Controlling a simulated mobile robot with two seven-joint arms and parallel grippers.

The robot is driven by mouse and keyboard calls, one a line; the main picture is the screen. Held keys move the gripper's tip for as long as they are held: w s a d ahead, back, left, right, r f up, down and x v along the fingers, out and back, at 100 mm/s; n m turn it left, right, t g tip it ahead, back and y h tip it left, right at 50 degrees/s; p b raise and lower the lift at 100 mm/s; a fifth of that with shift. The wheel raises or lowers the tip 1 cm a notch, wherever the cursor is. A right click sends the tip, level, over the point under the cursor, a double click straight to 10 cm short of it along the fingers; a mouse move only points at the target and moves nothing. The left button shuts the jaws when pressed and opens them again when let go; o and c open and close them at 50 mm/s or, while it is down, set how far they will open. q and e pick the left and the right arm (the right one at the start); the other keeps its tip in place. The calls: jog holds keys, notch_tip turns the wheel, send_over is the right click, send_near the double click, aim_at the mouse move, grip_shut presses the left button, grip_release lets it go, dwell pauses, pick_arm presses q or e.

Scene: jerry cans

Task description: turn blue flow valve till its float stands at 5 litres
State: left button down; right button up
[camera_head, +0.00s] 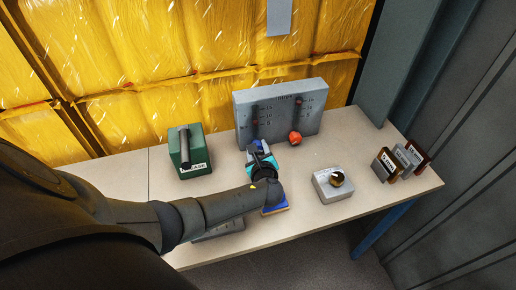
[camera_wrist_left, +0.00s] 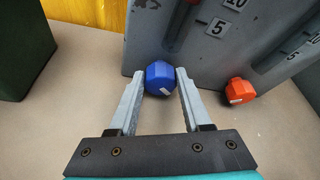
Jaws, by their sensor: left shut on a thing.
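The grey flow panel (camera_head: 279,108) stands at the back of the bench with two marked scales. The blue valve knob (camera_wrist_left: 159,77) sits low on the panel's front below the left scale, whose 5 mark (camera_wrist_left: 216,27) shows in the wrist view. My left gripper (camera_head: 259,150) reaches the panel from the front, and its two fingers (camera_wrist_left: 160,90) are shut on the blue knob, one on each side. I cannot read the blue float's height. My right gripper is in neither view.
A red-orange knob (camera_head: 295,138) is close to the right of the blue one. Several small cans (camera_head: 407,157) stand at the right end. A blue object (camera_head: 276,209) lies partly under my arm.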

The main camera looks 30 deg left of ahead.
pick_arm(q)
jog(key=shift+n+t, duration=0.3)
jog(key=shift+n, duration=0.2)
jog(key=shift+c, duration=1.7)
grip_release()
jog(key=shift+r, duration=0.1)
notch_tip(320, 180, up, 20)
jog(key=p, duration=0.7)
jog(key=shift+s+f, duration=0.1)
jog(key=shift+f, duration=0.1)
